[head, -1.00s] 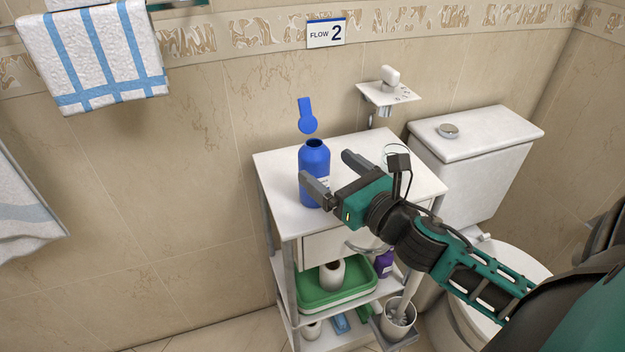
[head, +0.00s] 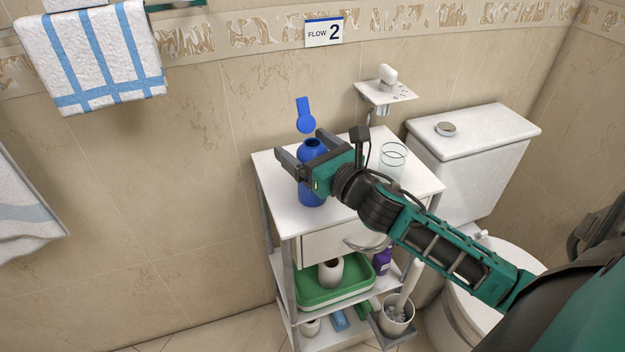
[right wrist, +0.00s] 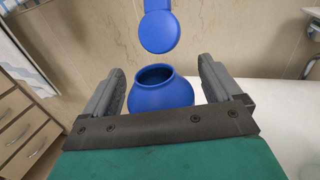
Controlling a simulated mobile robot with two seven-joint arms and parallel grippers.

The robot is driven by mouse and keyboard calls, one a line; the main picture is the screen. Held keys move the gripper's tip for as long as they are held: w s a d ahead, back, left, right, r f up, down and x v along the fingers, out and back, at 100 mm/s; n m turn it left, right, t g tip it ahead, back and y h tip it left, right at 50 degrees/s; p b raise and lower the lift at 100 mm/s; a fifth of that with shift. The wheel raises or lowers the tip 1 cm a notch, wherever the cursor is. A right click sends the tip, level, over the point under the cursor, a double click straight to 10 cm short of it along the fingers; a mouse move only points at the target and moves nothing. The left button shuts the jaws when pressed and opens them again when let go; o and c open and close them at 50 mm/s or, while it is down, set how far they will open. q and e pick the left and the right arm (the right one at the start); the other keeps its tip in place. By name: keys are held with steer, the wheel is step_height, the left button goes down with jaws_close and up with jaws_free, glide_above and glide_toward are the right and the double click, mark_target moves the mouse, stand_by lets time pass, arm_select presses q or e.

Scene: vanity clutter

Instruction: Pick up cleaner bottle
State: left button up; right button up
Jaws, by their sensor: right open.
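The cleaner bottle (head: 312,193) is blue, with an open neck, and stands upright on the white top of the small cabinet (head: 345,207). A blue cap-like piece (head: 306,116) shows above and behind it, apart from the neck. My right gripper (head: 303,150) is open, with one finger on each side of the bottle's upper part, and partly hides it in the head view. In the right wrist view the bottle (right wrist: 160,92) sits between the two open fingers (right wrist: 160,85), with gaps visible on both sides. My left gripper is not in view.
A clear glass (head: 392,162) stands on the cabinet top, right of the bottle, close to my right arm. The toilet tank (head: 475,150) is further right. A wall soap shelf (head: 388,93) is behind. A green tray (head: 315,292) sits on the shelf below.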

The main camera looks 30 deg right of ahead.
steer(key=shift+r, duration=0.1)
jaws_close()
stand_by(0.8)
